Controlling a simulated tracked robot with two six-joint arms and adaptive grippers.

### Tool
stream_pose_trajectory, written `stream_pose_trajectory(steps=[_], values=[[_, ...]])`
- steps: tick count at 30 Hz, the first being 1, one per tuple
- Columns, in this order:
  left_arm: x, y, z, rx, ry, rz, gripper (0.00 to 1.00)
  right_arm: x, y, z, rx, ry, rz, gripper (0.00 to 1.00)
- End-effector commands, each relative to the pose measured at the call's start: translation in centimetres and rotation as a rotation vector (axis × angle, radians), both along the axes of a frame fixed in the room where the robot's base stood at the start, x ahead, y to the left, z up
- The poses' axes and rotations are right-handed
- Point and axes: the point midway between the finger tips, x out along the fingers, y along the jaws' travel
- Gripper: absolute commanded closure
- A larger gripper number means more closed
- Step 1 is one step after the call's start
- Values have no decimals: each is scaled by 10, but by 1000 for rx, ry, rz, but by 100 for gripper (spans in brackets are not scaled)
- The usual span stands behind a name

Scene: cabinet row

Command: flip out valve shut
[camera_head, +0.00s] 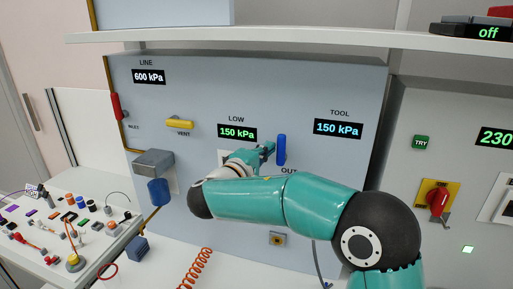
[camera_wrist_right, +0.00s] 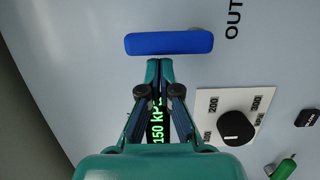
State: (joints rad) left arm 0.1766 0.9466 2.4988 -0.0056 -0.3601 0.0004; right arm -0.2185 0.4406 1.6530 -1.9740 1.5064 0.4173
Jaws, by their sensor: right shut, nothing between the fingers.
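The out valve's blue handle (camera_head: 281,149) stands upright on the grey panel (camera_head: 335,85), above the partly covered OUT label. In the right wrist view the same handle (camera_wrist_right: 168,43) lies across the picture. My right gripper (camera_head: 268,148) is just left of the handle, its fingers pointing at it. In the right wrist view my right gripper (camera_wrist_right: 160,62) has its fingertips together and empty, close by the handle's long side. I cannot tell whether they touch it. My left gripper is not in view.
A yellow VENT handle (camera_head: 180,124) and a red INLET handle (camera_head: 116,106) are on the panel's left. A black knob (camera_wrist_right: 235,128) sits near my gripper. A shelf (camera_head: 290,38) runs above. A table with several small parts (camera_head: 65,225) is at left.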

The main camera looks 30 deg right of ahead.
Motion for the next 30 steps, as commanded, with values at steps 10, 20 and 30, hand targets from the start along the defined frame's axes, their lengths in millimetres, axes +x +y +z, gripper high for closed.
stream_pose_trajectory(steps=[10,20,30], values=[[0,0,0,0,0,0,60,0,3,0,1,-2,1,100],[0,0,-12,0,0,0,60,-3,-2,1,32,-39,-1,100],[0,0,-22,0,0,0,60,-4,-3,1,63,-75,0,100]])
